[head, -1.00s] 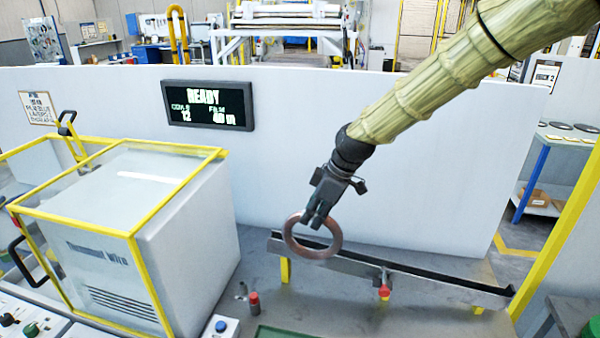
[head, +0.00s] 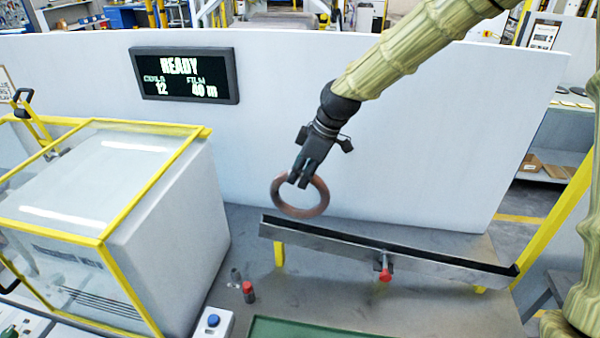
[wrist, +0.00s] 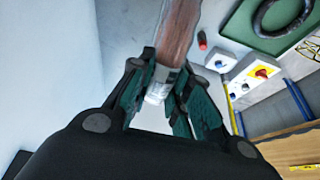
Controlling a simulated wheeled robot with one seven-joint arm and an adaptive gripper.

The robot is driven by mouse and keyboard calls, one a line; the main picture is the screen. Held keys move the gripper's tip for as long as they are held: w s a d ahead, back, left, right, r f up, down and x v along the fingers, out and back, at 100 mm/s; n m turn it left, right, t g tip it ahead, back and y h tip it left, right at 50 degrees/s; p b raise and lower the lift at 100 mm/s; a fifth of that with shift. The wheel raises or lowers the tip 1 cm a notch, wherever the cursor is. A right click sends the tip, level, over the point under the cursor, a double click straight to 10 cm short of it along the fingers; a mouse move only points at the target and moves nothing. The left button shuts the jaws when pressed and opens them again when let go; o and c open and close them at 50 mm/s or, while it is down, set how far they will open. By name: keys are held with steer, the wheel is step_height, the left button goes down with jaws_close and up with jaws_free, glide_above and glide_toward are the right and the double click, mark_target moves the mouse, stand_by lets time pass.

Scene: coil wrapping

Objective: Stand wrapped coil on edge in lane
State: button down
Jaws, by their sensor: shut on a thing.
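My gripper (head: 301,178) is shut on the top of the rim of a copper-brown wrapped coil (head: 318,208). The coil hangs upright from the fingers, above the left end of the lane (head: 390,256), a grey metal channel with a dark inside. In the head view the coil looks clear of the lane. The wrist view shows the coil (wrist: 180,32) edge-on between the green finger pads, with a pale, shiny patch where they grip it. The lane carries a red knob (head: 385,275) on its front side. No coil shows inside the lane.
A yellow-framed wrapping machine (head: 150,225) stands at the left. A red-capped piece (head: 249,292), a blue-button box (head: 213,322) and a green mat (head: 310,328) lie in front. A white wall (head: 420,150) with a READY display (head: 185,75) stands behind. A dark ring (wrist: 282,15) lies on the mat.

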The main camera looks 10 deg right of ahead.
mark_target(297, 211)
steer(key=shift+s+d+r, duration=0.1)
steer(key=shift+s+r, duration=0.05)
steer(key=shift+r, duration=0.1)
steer(key=shift+s+f, duration=0.15)
steer(key=shift+f, duration=0.45)
steer(key=shift+f+b, duration=0.55)
steer(key=shift+f, duration=0.15)
steer(key=shift+f+b, duration=0.35)
steer(key=shift+f, duration=0.4)
steer(key=shift+f+b, duration=1)
steer(key=shift+f, duration=1.4)
steer(key=shift+f, duration=0.55)
steer(key=c, duration=1.3)
jaws_free()
steer(key=shift+o, duration=0.2)
